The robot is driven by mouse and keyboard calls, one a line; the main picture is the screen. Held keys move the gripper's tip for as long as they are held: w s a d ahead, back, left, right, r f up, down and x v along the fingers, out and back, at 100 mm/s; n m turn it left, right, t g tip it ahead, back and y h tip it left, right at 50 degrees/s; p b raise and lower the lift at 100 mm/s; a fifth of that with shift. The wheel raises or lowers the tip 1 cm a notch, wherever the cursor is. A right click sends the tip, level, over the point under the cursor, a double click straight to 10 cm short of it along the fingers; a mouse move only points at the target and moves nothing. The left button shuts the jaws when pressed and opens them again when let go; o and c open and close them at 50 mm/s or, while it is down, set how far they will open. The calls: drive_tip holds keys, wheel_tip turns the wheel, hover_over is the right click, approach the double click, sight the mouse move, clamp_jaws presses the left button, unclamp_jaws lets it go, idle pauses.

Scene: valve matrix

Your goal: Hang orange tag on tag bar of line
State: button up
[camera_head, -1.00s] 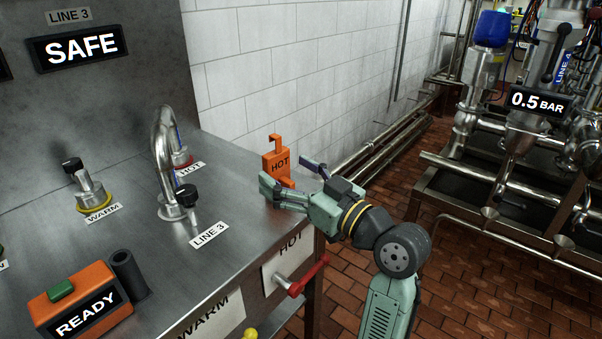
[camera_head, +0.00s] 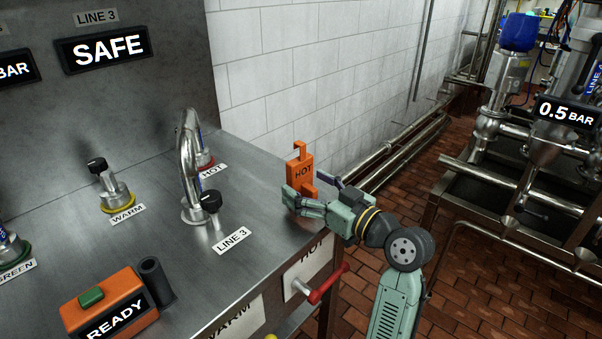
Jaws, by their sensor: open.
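The orange tag (camera_head: 301,173) reads HOT and stands upright with its hook on top, near the right rear edge of the steel counter. My gripper (camera_head: 305,188) is open at the tag's lower part, one finger at its left and the other at its right. The fingers hide part of the tag's lower end, and I cannot tell whether they touch it. The LINE 3 label (camera_head: 231,240) lies on the counter beside a curved steel pipe (camera_head: 186,150). I cannot tell for sure which part is the tag bar.
Valves with black knobs, labelled WARM (camera_head: 115,195) and HOT, stand on the counter. An orange READY box (camera_head: 108,303) sits at the front left. A red handle (camera_head: 328,284) sticks out from the counter front. A tiled wall (camera_head: 300,80) rises behind the tag.

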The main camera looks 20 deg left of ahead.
drive_tip(key=shift+x, duration=0.95)
drive_tip(key=c, duration=1.4)
